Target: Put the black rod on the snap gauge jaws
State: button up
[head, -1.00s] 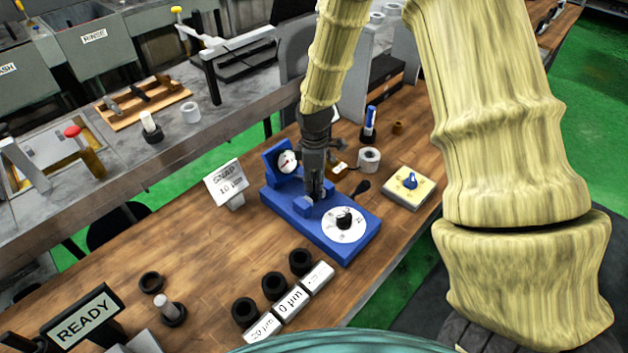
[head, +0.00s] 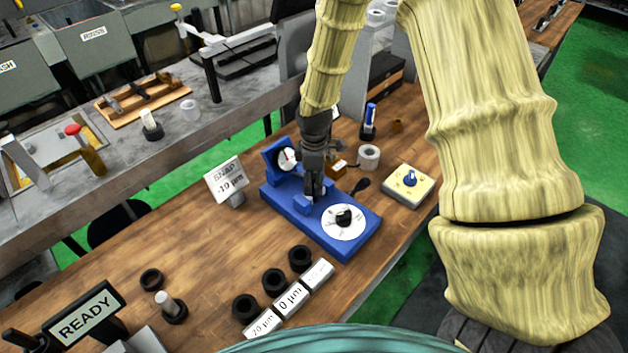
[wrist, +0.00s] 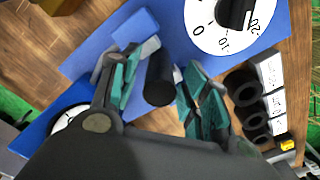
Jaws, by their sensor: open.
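The snap gauge is a blue base (head: 330,240) with a dial indicator (head: 287,159) at its back left and a blue jaw block (head: 303,206) near its middle. The block also shows in the wrist view (wrist: 137,27). My gripper (head: 315,192) is low over the gauge, beside that block. In the wrist view its teal-padded fingers (wrist: 160,76) are apart, on either side of the black rod (wrist: 159,78). A gap shows between the rod and the right finger. The rod's far end is at the gauge; I cannot tell whether it rests on the jaws.
A white sign (head: 226,181) reads "SNAP -10 µm". A round white scale with a black knob (head: 344,217) is on the gauge base. Several black rings (head: 273,282) stand by labelled blocks in front. A beige box with a blue knob (head: 409,181) is right.

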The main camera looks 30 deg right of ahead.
notch_tip(320, 180, up, 12)
jog(key=b, duration=0.4)
jog(key=shift+r, duration=0.15)
dwell(0.4)
